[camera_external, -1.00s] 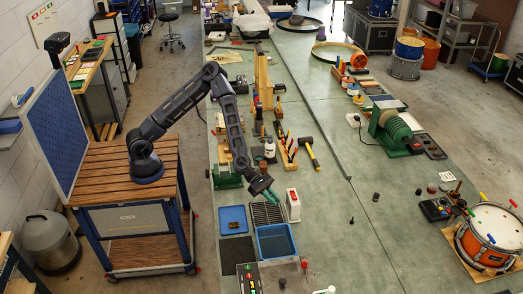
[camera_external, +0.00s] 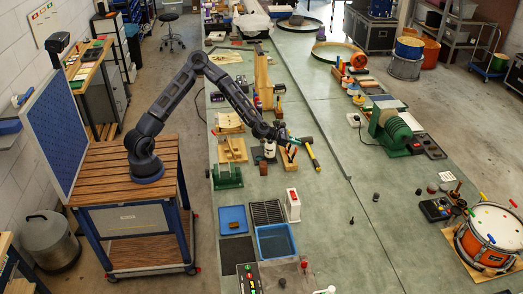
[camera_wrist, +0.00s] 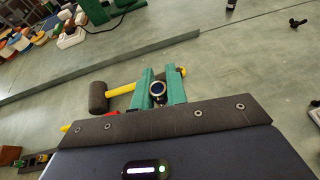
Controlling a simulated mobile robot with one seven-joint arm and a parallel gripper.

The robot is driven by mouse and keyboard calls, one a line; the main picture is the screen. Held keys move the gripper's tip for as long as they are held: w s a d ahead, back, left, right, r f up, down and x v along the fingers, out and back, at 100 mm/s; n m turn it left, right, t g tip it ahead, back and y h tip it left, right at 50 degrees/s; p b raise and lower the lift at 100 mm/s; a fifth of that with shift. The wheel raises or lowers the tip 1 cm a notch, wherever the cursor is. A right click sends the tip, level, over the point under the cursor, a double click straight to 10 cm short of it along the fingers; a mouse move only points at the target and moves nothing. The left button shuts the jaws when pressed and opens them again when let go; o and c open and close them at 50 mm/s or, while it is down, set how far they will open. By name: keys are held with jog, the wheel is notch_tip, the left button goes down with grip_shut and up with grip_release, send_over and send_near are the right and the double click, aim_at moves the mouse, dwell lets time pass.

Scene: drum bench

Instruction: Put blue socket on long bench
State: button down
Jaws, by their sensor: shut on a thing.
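My gripper (camera_wrist: 160,80) has two green fingers and is shut on a small round socket (camera_wrist: 157,89) with a dark blue rim and a pale middle. In the external view my gripper (camera_external: 292,141) is over the long green bench (camera_external: 330,205), by a hammer (camera_external: 312,157) with a dark head and yellow handle. The held socket is too small to make out there. In the wrist view the hammer (camera_wrist: 98,97) lies beyond and below the fingers, which hide part of its handle. I cannot tell the exact height above the bench.
A blue tray (camera_external: 256,242), a white-and-red box (camera_external: 292,205) and a black grate (camera_external: 267,213) stand near the bench's left edge. A green machine (camera_external: 390,130) and an orange drum (camera_external: 490,236) are to the right. The bench's middle has clear room.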

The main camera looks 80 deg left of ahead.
jog(key=shift+n+y, duration=0.8)
jog(key=shift+y, duration=0.1)
jog(key=a, duration=0.5)
jog(key=w+a, duration=0.1)
jog(key=a, duration=0.2)
jog(key=shift+a+f, duration=0.2)
jog(key=shift+a, duration=0.1)
jog(key=shift+r, duration=0.1)
